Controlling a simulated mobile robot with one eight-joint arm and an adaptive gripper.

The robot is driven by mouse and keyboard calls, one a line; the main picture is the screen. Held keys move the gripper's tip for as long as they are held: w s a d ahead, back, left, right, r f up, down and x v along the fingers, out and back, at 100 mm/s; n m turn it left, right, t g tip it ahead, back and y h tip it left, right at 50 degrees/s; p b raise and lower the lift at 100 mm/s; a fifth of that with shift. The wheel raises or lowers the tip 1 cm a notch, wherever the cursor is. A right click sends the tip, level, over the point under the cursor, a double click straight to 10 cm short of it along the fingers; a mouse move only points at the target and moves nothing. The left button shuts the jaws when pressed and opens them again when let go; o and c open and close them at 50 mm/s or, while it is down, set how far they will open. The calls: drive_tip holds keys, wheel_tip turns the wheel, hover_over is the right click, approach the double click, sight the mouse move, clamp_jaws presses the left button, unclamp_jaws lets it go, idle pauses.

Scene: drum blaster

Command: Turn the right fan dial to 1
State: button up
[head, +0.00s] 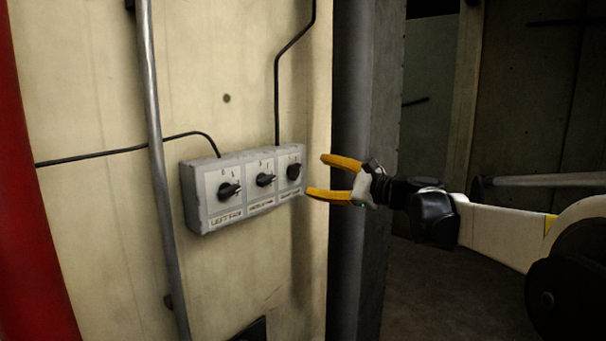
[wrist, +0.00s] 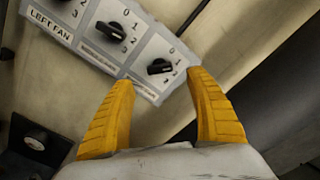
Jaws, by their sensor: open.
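A grey control box (head: 190,205) is fixed to the pale wall and carries three black dials in a row. The right dial (head: 293,171) also shows in the wrist view (wrist: 159,67), with a scale running from 0 beside it; its exact setting is hard to read. The middle dial (head: 265,180) and the left dial (head: 229,190), above a LEFT FAN label, sit further left. My gripper (head: 322,177) is open, with yellow fingers spread. It is just right of the box and apart from the right dial. In the wrist view, the dial lies beyond and between the fingertips (wrist: 158,77).
A vertical grey pipe (head: 160,170) runs down the wall just left of the box. Thin black cables (head: 277,95) enter the box from above. A dark column (head: 349,120) stands behind my gripper. Open floor (head: 450,290) lies to the right.

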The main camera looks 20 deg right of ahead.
drive_tip(key=v, duration=0.3)
drive_tip(key=shift+s+d, duration=0.2)
drive_tip(key=shift+s, duration=0.15)
drive_tip(key=s+a+f+n+g+h+b, duration=0.15)
drive_tip(key=s+a+f+n+b, duration=0.3)
drive_tip(key=f, duration=0.65)
drive_tip(key=s+a+f+n+g+h+b, duration=0.1)
drive_tip(key=s+a+f+g+b, duration=0.15)
drive_tip(key=s+f+b, duration=0.65)
drive_tip(key=s+a+f+n+g+h+b, duration=0.15)
drive_tip(key=a+f+n+b, duration=0.35)
drive_tip(key=f, duration=0.8)
drive_tip(key=s+d+f+n+h+b, duration=0.1)
drive_tip(key=s+f+b, duration=0.4)
drive_tip(key=f, duration=0.5)
drive_tip(key=s+d+f+n+g+h+b, duration=0.1)
drive_tip(key=s+d+f+n+h+b, duration=0.1)
drive_tip(key=s+f+b, duration=0.4)
drive_tip(key=s+d+f+n+g+h+b, duration=0.1)
drive_tip(key=s+f+n+b, duration=0.4)
drive_tip(key=f, duration=1.1)
drive_tip(key=s+d+h+b, duration=0.1)
drive_tip(key=h+b, duration=0.1)
drive_tip(key=b, duration=0.1)
drive_tip(key=shift+s+f+h, duration=0.2)
drive_tip(key=shift+f+h, duration=0.05)
drive_tip(key=shift+h, duration=0.05)
drive_tip(key=shift+d, duration=0.1)
